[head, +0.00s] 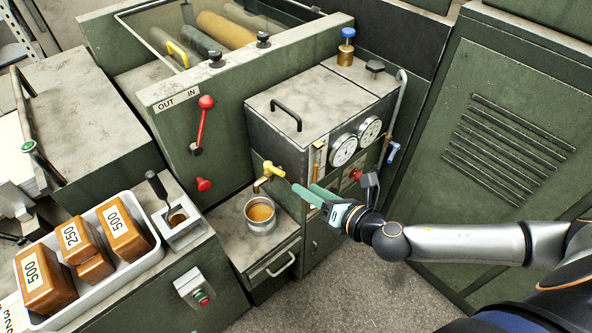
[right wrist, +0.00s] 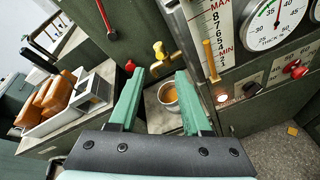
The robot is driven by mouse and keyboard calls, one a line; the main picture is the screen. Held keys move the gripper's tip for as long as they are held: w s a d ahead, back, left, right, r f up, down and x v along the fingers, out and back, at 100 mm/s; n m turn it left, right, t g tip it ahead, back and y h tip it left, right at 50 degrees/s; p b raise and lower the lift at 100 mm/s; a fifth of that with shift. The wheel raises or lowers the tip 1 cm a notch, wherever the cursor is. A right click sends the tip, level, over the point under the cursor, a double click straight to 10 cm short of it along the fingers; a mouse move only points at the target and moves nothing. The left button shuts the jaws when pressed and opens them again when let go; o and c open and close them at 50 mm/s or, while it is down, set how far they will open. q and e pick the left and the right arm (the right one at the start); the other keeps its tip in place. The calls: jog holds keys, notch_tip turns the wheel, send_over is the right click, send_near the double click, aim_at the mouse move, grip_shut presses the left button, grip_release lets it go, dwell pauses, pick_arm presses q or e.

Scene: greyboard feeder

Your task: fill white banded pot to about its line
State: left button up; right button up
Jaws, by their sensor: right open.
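A pale metallic pot (head: 262,230) stands upright on the low ledge below the tap, with amber-brown liquid (head: 260,212) inside below its rim. I cannot make out its band or line. The tap (head: 262,184) has a yellow handle (head: 273,169), and its spout is above the pot; I cannot tell whether liquid is flowing. My right gripper (head: 304,191), with green fingers, is open and empty, to the right of the tap handle and apart from it. In the right wrist view the pot (right wrist: 171,104) and yellow handle (right wrist: 158,50) show between and beyond the fingers. My left gripper is not in view.
A white tray (head: 150,262) with several brown numbered blocks stands at left, beside a square metal holder (head: 185,235). Dial gauges (head: 344,150) and a red knob (head: 355,175) sit on the machine near my right gripper. A drawer handle (head: 281,265) projects below the ledge.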

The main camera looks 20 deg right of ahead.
aim_at(278, 171)
jog(key=x, duration=1.2)
jog(key=shift+w, duration=0.25)
jog(key=shift+c, duration=0.3)
jog(key=shift+f, duration=0.1)
grip_shut()
